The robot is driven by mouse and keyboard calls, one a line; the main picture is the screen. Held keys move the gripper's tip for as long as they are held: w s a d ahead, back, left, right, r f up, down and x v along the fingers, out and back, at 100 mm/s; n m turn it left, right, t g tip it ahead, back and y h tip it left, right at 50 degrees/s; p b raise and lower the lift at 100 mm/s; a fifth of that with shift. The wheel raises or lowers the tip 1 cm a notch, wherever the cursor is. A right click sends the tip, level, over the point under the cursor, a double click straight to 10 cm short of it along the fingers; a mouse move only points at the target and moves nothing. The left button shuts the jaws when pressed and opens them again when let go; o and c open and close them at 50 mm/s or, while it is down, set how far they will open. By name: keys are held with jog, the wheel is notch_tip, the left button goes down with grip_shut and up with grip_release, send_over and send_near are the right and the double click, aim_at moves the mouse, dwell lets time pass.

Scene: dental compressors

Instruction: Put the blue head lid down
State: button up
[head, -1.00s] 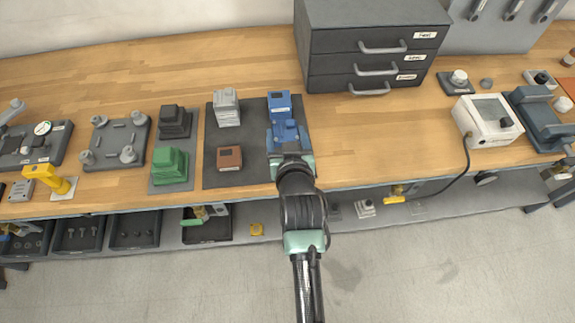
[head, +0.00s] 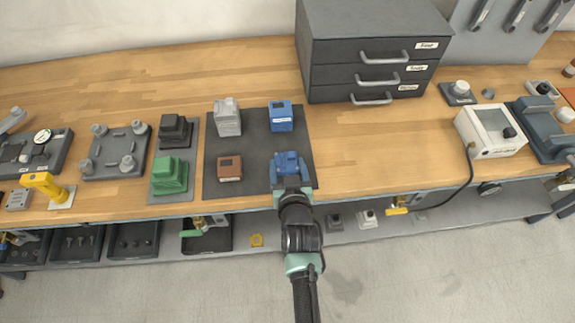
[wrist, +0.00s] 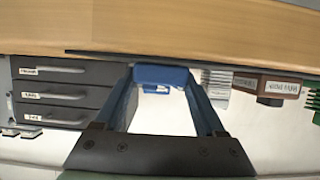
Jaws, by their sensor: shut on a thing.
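The blue head lid (head: 288,161) is held in my gripper (head: 289,168) over the front right part of the dark grey mat (head: 256,160). In the wrist view, which is upside down, the blue lid (wrist: 160,75) sits between the two fingers of my gripper (wrist: 162,82). It is close to the mat; I cannot tell whether it touches. A blue block (head: 281,117) with a white label stands apart, farther back on the mat. My fingers partly hide the lid in the head view.
A grey block (head: 227,117) and a brown block (head: 230,167) stand on the mat's left half. Green (head: 168,176) and black (head: 174,131) parts stand left of it. A drawer cabinet (head: 335,75) stands behind.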

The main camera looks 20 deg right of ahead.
jog(key=o, duration=1.5)
jog(key=shift+f, duration=0.1)
jog(key=shift+r, duration=0.2)
jog(key=p+v, duration=0.1)
jog(key=v, duration=1.1)
jog(key=shift+r, duration=0.1)
